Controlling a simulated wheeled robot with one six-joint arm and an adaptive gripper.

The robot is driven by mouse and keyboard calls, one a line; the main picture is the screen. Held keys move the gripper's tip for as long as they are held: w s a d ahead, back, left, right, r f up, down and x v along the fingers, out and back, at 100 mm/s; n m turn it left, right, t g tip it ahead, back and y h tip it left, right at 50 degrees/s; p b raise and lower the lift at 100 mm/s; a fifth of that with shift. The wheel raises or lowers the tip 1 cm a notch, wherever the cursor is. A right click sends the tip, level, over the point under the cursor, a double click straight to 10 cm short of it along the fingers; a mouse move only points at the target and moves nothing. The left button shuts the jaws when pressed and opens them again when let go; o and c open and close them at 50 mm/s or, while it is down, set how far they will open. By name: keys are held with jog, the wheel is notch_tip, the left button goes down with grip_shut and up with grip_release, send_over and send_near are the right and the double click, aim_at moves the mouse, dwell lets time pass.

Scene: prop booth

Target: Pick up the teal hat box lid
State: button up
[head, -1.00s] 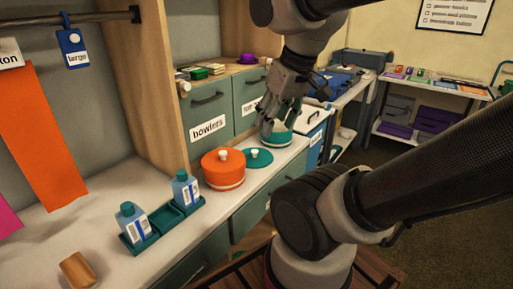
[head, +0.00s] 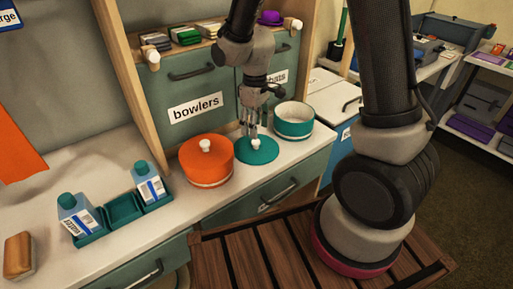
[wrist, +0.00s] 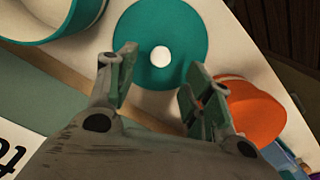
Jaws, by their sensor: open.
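The teal hat box lid (head: 258,151) lies flat on the white counter, a round disc with a white knob in its middle. In the wrist view the teal lid (wrist: 146,52) is just ahead of my fingers, its white knob lined up with the gap between them. My gripper (head: 250,130) points down above the lid, close over the knob; it also shows in the wrist view (wrist: 160,80), open with nothing between the fingers. The open teal and white hat box (head: 294,122) stands to the right of the lid. It shows at the upper left of the wrist view (wrist: 50,20).
An orange hat box (head: 206,165) with its lid on stands close left of the teal lid. A teal tray (head: 124,208) with two bottles sits further left, near a brown block (head: 18,256). Drawers labelled bowlers (head: 190,92) rise behind.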

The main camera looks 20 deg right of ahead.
aim_at(256, 141)
notch_tip(256, 141, down, 7)
jog(key=shift+s+d+r, duration=0.1)
jog(key=shift+c, duration=0.4)
jog(key=c, duration=1)
